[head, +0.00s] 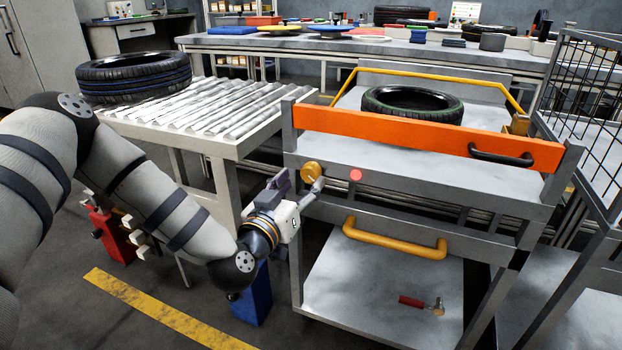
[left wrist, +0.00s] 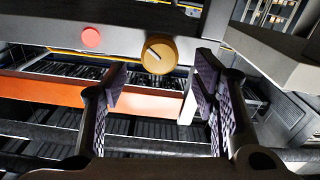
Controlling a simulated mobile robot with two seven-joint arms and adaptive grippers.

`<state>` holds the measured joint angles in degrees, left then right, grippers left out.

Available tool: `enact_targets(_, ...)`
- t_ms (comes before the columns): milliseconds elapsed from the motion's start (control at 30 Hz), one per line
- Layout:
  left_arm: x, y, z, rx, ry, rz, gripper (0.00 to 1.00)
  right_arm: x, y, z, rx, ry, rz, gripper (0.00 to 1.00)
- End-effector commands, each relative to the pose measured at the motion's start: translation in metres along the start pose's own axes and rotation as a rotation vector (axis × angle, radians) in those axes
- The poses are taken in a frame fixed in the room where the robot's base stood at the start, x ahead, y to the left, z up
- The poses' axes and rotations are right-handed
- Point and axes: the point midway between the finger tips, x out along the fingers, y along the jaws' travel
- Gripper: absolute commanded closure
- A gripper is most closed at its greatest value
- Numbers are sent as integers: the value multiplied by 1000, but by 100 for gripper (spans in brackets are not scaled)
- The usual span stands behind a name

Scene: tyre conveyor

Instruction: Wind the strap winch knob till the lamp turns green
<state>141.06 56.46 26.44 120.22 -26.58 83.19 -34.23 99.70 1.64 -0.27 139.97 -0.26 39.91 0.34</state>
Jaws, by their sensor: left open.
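The winch knob (head: 310,172) is a round amber disc on the front of the grey cart, just below the left end of the orange bar. The lamp (head: 356,175) to its right is red. My left gripper (head: 298,182) is open in front of the cart, close to the knob. No contact shows. The red lamp (left wrist: 91,37) is there too. My right gripper is not in view.
A tyre (head: 412,104) lies on the cart behind the orange bar (head: 425,137). A yellow handle (head: 394,239) sticks out below the knob. A roller conveyor (head: 205,108) with another tyre (head: 133,75) stands left. A wire cage (head: 585,100) stands right.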

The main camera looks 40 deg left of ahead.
Motion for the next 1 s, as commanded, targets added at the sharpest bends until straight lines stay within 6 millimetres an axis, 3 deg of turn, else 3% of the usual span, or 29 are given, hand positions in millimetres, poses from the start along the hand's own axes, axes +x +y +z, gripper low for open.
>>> enact_targets(100, 27, 0, 2, 0, -1, -1, 46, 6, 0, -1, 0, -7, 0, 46)
enact_targets(233, 45, 0, 3, 0, -4, -1, 46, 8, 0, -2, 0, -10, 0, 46)
enact_targets(567, 52, 0, 2, -1, -6, 0, 46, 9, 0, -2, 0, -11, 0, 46)
enact_targets(800, 52, 0, 2, -1, -6, 0, 95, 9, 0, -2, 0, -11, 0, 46)
enact_targets(1000, 52, 0, 2, 6, -6, 0, 95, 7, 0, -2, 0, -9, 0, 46)
